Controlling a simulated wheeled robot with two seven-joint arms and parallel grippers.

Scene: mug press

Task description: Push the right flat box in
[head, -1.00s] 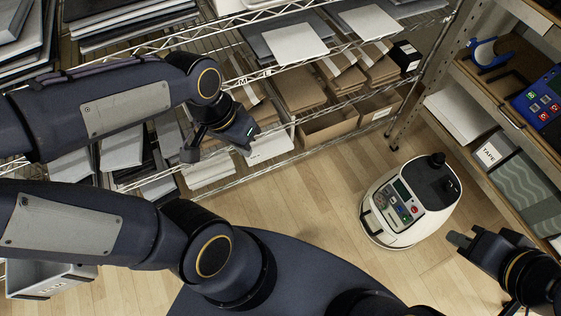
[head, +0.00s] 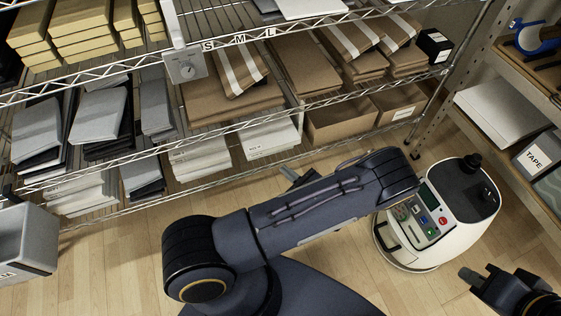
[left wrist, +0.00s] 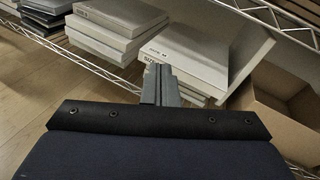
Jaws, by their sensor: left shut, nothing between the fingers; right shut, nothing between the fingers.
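The right flat box (head: 270,136), white with a front label, tops a short white stack on the lower wire shelf. It also shows in the left wrist view (left wrist: 215,43), its labelled front facing my gripper. Another white stack, the left flat boxes (head: 200,155), lies beside it. My left gripper (head: 292,175) is shut and empty, just in front of the shelf and below the right box. In the left wrist view its fingertips (left wrist: 162,75) overlap the box's front; I cannot tell whether they touch. My right gripper (head: 472,275) is shut and empty at the lower right.
An open brown carton (head: 340,128) stands right of the white stacks. The wire shelf edge (head: 225,128) runs above them. A white wheeled machine (head: 440,215) stands on the floor at right, partly behind my left forearm. A grey bin (head: 22,240) is at lower left.

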